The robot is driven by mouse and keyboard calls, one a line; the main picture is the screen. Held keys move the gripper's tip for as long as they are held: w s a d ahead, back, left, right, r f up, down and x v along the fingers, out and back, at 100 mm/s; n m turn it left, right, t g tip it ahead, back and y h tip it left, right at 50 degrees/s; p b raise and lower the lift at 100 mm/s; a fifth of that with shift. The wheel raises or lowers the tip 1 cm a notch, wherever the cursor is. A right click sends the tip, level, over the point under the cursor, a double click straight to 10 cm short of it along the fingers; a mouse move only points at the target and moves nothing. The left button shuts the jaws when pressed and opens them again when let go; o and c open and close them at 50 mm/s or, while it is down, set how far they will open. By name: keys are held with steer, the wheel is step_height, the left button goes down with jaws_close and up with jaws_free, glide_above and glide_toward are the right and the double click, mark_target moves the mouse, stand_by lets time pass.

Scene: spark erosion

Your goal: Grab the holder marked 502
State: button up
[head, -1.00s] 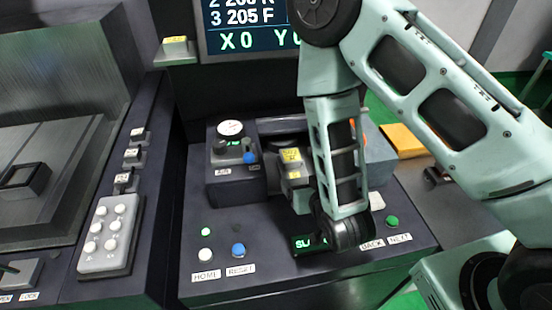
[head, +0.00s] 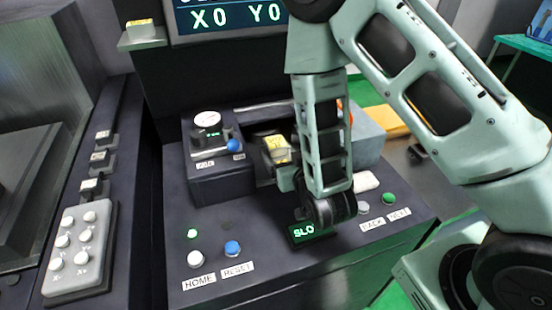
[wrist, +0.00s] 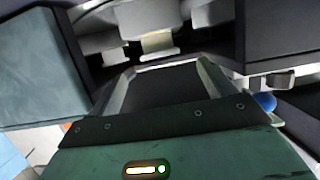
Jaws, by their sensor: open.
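A small grey holder with a yellow label (head: 277,150) sits in the recess of the dark console, just left of my arm's wrist in the head view; its number is too blurred to read. A grey stepped part, apparently this holder, shows in the wrist view (wrist: 158,42), just beyond the fingertips. My gripper (wrist: 165,66) is open and empty, its two pale fingers spread and pointing at that part, with a gap still visible. In the head view the arm hides most of my gripper. Another yellow-labelled holder (head: 141,29) stands on a small shelf at the upper left.
A gauge block with a blue knob (head: 233,145) stands left of the recess. A grey block (head: 368,138) stands to the right. Push buttons (head: 232,248) and a green-lettered display (head: 304,231) lie in front. A keypad (head: 77,245) is at far left.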

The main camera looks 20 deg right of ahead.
mark_target(277, 144)
steer(key=w+f+b, duration=0.1)
steer(key=b, duration=0.2)
steer(key=shift+w, duration=0.2)
steer(key=x, duration=0.3)
steer(key=shift+w+r, duration=0.25)
steer(key=shift+w, duration=0.2)
steer(key=p+x, duration=0.2)
steer(key=x, duration=0.3)
steer(key=shift+w+r, duration=0.1)
steer(key=shift+w, duration=0.5)
steer(key=c, duration=1.3)
